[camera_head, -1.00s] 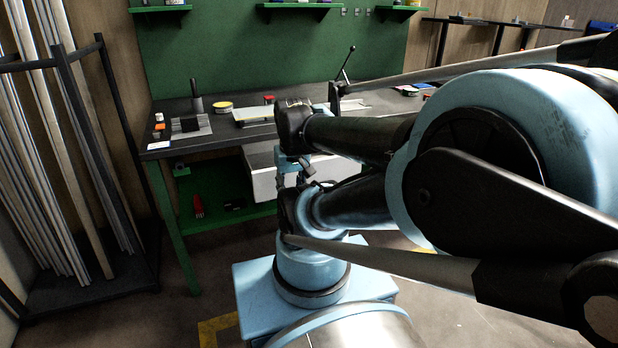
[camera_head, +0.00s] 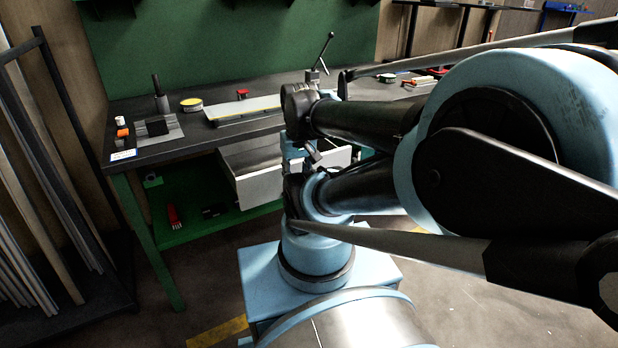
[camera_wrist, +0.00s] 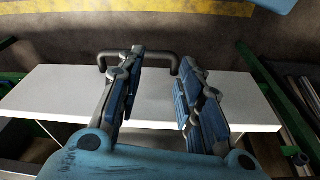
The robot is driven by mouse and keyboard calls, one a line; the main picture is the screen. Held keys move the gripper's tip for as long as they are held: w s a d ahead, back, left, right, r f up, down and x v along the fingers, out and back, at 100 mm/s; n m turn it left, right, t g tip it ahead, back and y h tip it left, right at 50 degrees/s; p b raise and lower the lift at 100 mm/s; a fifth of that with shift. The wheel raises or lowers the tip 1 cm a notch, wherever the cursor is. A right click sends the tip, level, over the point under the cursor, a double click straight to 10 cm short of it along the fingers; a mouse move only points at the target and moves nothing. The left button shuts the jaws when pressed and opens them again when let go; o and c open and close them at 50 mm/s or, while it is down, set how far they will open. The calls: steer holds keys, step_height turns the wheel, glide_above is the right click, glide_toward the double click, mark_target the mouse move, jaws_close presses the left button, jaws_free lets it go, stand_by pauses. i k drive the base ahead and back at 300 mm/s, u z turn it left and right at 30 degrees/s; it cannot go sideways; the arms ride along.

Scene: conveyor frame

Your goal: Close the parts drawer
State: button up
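The parts drawer (camera_head: 262,191) has a white front and stands pulled out beneath the bench, its inside partly visible from above. My arm hides its middle in the head view. In the wrist view the white drawer front (camera_wrist: 55,92) spans the picture, with a dark bar handle (camera_wrist: 155,55) on its outer side. My gripper (camera_wrist: 162,57) is open, with nothing between its fingers. The left finger overlaps the handle's middle in the picture and the right finger is beside its right end. I cannot tell whether either touches it.
A green lower shelf (camera_head: 190,229) lies below. A rack of metal bars (camera_head: 40,215) stands at left. Yellow floor tape (camera_wrist: 130,5) shows in the wrist view.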

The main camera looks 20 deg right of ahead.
mark_target(253, 168)
steer(key=u, duration=0.2)
steer(key=k, duration=0.55)
steer(key=u, duration=0.55)
steer(key=k, duration=0.75)
steer(key=u, duration=0.15)
steer(key=i, duration=0.65)
